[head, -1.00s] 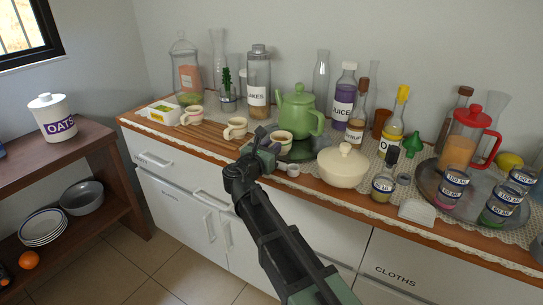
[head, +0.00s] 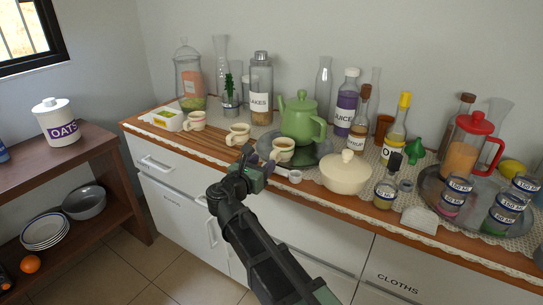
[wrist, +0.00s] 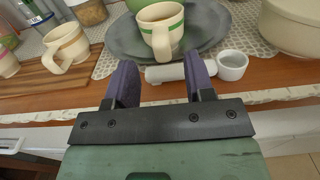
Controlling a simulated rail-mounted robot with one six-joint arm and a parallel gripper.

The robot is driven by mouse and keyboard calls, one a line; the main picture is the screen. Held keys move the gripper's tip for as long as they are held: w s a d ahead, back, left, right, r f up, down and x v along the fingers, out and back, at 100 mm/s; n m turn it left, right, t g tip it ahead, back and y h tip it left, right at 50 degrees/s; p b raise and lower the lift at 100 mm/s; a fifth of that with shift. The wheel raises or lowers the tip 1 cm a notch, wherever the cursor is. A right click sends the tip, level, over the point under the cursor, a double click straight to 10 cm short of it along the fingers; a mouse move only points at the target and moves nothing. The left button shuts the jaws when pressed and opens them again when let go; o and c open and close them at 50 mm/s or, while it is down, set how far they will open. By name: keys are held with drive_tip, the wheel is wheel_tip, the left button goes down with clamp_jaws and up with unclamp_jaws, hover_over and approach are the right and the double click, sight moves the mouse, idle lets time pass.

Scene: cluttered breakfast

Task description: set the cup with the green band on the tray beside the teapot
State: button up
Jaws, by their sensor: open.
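The cream cup with the green band (wrist: 152,14) stands upright on the round grey tray (wrist: 122,35) in the wrist view, its handle toward me. In the head view this cup (head: 283,149) is beside the green teapot (head: 304,122), in front and to its left; the tray (head: 323,150) is partly hidden under them. My gripper (head: 257,162) is in front of the cup, apart from it, over the counter's front edge.
A small white cup-shaped piece with a handle (wrist: 232,65) lies between the tray and the counter edge. Two other cups (head: 238,134) (head: 194,121) stand left on wooden slats. A cream lidded pot (head: 345,174) is close right. Bottles and jars crowd the back.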

drive_tip(key=v, duration=0.5)
drive_tip(key=shift+s+a, duration=0.1)
